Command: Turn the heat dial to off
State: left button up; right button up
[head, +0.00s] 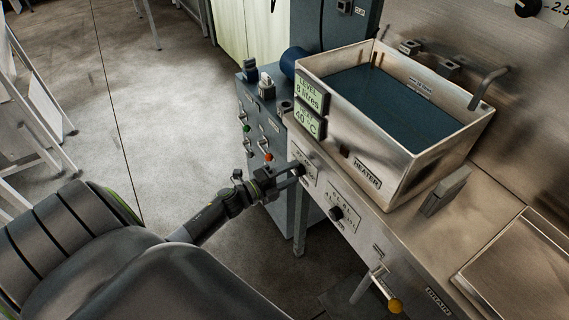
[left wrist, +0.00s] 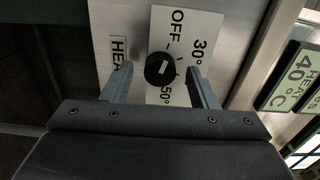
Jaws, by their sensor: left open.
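The heat dial (left wrist: 160,69) is a round black knob with a white mark on its face. It sits on a white plate (left wrist: 181,27) printed OFF, 30° and 50°, beside a HEAT label (left wrist: 118,50). My left gripper (left wrist: 158,72) is open, with one finger on each side of the dial and gaps showing; I cannot tell how far the tips are from the panel. In the head view the left gripper (head: 298,172) is at the front panel below the tank, largely hiding the dial. My right gripper is not in view.
A metal tank (head: 411,167) of dark liquid stands above the panel. Its displays read 8 litres (head: 312,94) and 40 °C (head: 308,122). Another black knob (head: 336,213) and a yellow-ended drain lever (head: 395,305) are nearby. A blue cabinet (head: 262,120) with switches stands left.

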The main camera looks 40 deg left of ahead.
pick_arm(q)
jog(key=shift+s, duration=0.1)
jog(key=b+v, duration=0.3)
jog(key=v, duration=1.4)
jog(key=shift+s, duration=0.1)
